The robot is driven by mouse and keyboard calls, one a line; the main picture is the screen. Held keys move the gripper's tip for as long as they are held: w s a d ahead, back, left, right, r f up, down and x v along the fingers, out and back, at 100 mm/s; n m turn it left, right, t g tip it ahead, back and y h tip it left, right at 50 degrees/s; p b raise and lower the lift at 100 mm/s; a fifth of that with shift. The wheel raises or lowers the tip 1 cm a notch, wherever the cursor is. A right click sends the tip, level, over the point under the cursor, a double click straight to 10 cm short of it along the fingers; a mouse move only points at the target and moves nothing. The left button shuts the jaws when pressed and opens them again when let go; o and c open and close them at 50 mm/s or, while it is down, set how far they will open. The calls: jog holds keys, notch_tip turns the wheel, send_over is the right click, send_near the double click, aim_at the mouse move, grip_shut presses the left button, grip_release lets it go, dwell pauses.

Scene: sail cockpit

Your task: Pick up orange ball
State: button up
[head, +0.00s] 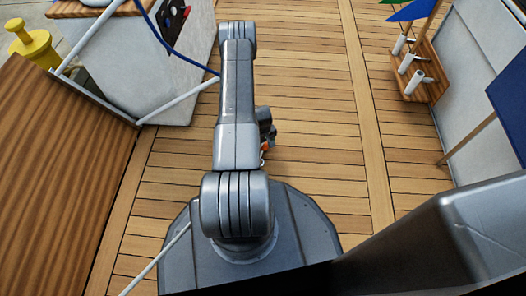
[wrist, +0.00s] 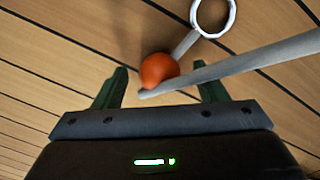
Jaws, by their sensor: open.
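The orange ball (wrist: 158,68) lies on the plank deck in the wrist view, beyond my gripper and roughly between its fingers. My gripper (wrist: 162,85) has its two green fingers apart with nothing held between them. A grey rod crosses in front of the ball's lower right edge in that view. A grey-white ring with a short shaft (wrist: 212,18) is just behind the ball and seems to touch or adjoin it. In the head view only a small orange patch (head: 264,146) shows beside my arm, and the arm hides most of that area and the gripper.
A wooden panel (head: 60,150) and a white console (head: 150,75) bound the deck at left. A wooden rack (head: 420,80) with metal tubes and flags stands at upper right. A yellow bollard (head: 35,43) is at upper left. Bare planks (head: 310,120) lie right of my arm.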

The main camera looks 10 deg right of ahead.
jog(key=shift+f, duration=0.55)
jog(key=shift+r, duration=0.1)
jog(key=c, duration=1.2)
notch_tip(320, 180, up, 10)
jog(key=p, duration=0.4)
